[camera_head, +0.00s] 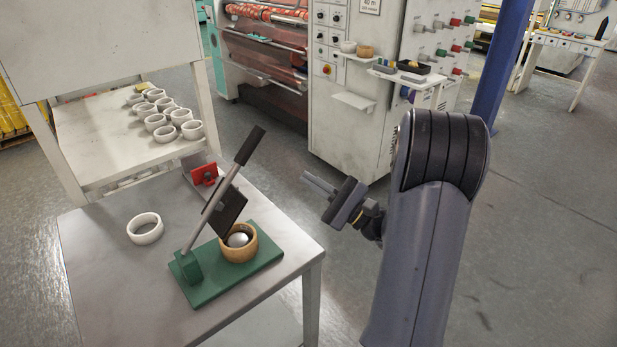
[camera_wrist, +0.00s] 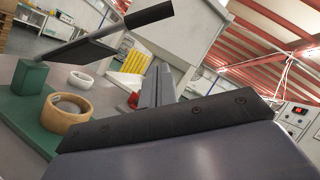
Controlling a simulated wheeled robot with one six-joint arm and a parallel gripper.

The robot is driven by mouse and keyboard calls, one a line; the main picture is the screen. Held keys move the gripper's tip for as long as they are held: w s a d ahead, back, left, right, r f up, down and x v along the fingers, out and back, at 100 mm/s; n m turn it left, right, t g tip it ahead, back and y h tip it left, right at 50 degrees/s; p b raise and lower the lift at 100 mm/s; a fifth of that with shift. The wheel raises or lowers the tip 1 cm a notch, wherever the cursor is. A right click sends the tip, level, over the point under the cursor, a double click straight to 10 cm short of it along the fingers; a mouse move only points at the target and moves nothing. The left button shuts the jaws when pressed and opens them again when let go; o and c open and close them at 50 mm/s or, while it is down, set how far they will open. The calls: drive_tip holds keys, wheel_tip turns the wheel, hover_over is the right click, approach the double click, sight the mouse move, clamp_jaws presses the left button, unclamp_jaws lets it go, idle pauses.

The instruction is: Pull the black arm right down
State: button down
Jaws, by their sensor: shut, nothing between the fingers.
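The black arm (camera_head: 249,146) is the dark grip at the top of a metal lever (camera_head: 208,216), which stands raised and slanted up to the right from a green base (camera_head: 210,290). A black plate (camera_head: 232,209) hangs from the lever above a wooden ring (camera_head: 239,249) on the base. In the wrist view the black grip (camera_wrist: 148,15) shows at the top. My gripper (camera_head: 306,181) is shut and empty, to the right of the lever and apart from it. Its fingers show in the wrist view (camera_wrist: 158,84).
A white ring (camera_head: 145,229) lies on the grey table (camera_head: 100,260), left of the lever. A red object (camera_head: 205,174) sits near the table's back edge. Several white rings (camera_head: 165,118) lie on a shelf behind. Open floor lies right of the table.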

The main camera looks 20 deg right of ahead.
drive_tip(key=w+a+r+p, duration=0.3)
drive_tip(key=w+a+r, duration=0.2)
drive_tip(key=a, duration=0.2)
drive_tip(key=shift+a+r, duration=0.35)
drive_tip(key=shift+r, duration=0.1)
drive_tip(key=s+a+r+n+g+b, duration=0.1)
drive_tip(key=s+a+r+n+g, duration=0.3)
drive_tip(key=a+r+n, duration=0.4)
drive_tip(key=shift+a+r+g+b, duration=0.35)
drive_tip(key=shift+a+r, duration=0.5)
drive_tip(key=shift+a, duration=1.4)
drive_tip(key=shift+s, duration=0.15)
